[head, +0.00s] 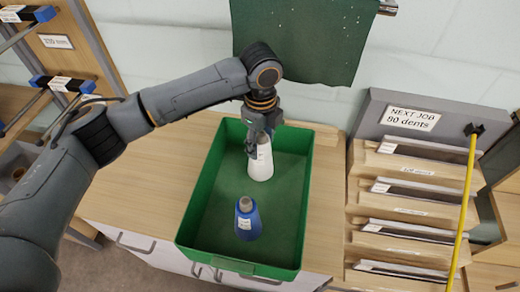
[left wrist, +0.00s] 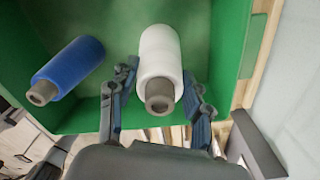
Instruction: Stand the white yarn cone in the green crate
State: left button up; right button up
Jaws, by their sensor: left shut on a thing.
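The white yarn cone (head: 260,164) is inside the green crate (head: 198,192), towards its far end, upright with its grey tip up. My left gripper (head: 257,140) reaches down from above and is shut on the upper part of the cone. In the left wrist view the fingers (left wrist: 160,84) lie on both sides of the white cone (left wrist: 160,52). I cannot tell whether its base touches the crate floor. My right gripper is not in view.
A blue yarn cone (head: 247,220) stands in the crate, nearer the front and apart from the white one. The crate sits on a wooden counter (head: 331,185). A grey rack with labelled reeds (head: 415,168) stands to the right. A green cloth (head: 300,40) hangs behind.

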pick_arm(q)
notch_tip(320, 180, down, 3)
jog(key=shift+w+f+p, duration=0.1)
jog(key=shift+f+p, duration=0.05)
jog(key=shift+p, duration=0.3)
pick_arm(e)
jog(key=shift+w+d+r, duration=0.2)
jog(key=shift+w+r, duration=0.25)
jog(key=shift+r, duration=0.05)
pick_arm(q)
jog(key=shift+f, duration=0.2)
jog(key=o, duration=1)
jog(key=shift+c, duration=0.2)
jog(key=shift+r+b, duration=0.35)
jog(key=shift+r, duration=0.25)
notch_tip(320, 180, up, 10)
jog(key=b, duration=0.3)
jog(key=shift+r, duration=0.55)
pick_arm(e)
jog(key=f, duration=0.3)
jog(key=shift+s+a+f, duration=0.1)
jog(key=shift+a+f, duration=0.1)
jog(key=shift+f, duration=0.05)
